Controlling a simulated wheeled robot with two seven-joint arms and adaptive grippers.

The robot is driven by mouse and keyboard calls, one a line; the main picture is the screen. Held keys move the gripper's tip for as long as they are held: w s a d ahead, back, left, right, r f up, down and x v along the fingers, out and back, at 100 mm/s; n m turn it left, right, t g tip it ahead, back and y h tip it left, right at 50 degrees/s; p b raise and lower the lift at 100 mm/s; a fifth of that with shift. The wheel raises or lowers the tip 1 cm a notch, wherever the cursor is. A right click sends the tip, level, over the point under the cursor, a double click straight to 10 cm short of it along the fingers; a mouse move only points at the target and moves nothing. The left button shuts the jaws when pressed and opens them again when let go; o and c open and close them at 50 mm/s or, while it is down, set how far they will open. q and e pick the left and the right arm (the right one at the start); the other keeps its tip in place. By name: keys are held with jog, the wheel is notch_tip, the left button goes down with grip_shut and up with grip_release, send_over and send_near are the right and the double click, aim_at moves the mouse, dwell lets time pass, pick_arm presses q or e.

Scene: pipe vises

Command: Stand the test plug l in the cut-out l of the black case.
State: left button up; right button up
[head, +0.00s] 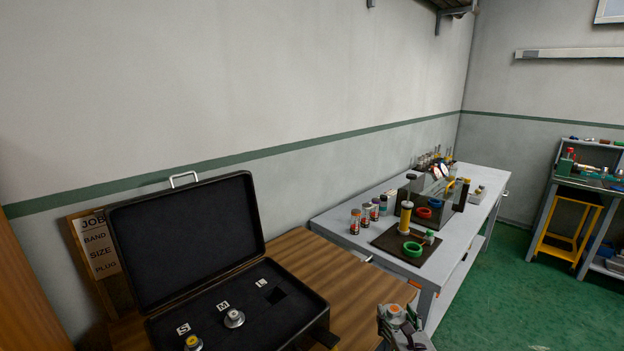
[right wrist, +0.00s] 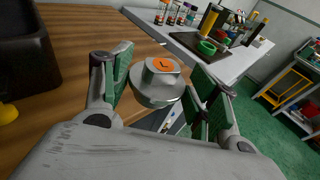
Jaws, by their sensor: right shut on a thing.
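The black case (head: 305,319) stands open on the wooden bench top. Its bed has labels S, M and L; the cut-out l (head: 276,295) beside the L label is an empty dark square. The test plug l (right wrist: 155,90) is a silver stepped piece with an orange top bearing a dark mark; it also shows in the head view (head: 396,311). My right gripper (head: 400,322) is shut on this plug, beyond the bench's right side and apart from the case. In the right wrist view its green-padded fingers (right wrist: 158,80) flank the plug, which looks roughly upright. My left gripper is out of view.
Two silver plugs, one yellow-topped (head: 193,342) and one white-topped (head: 234,318), stand by S and M. The raised lid (head: 185,232) is behind the bed. The wooden bench (head: 345,280) is clear right of the case. A grey table (head: 335,222) with cans and rings stands beyond.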

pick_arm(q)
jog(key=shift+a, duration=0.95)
pick_arm(e)
jog(key=s+f, duration=0.1)
jog(key=f, duration=0.1)
jog(key=shift+s+f, duration=0.4)
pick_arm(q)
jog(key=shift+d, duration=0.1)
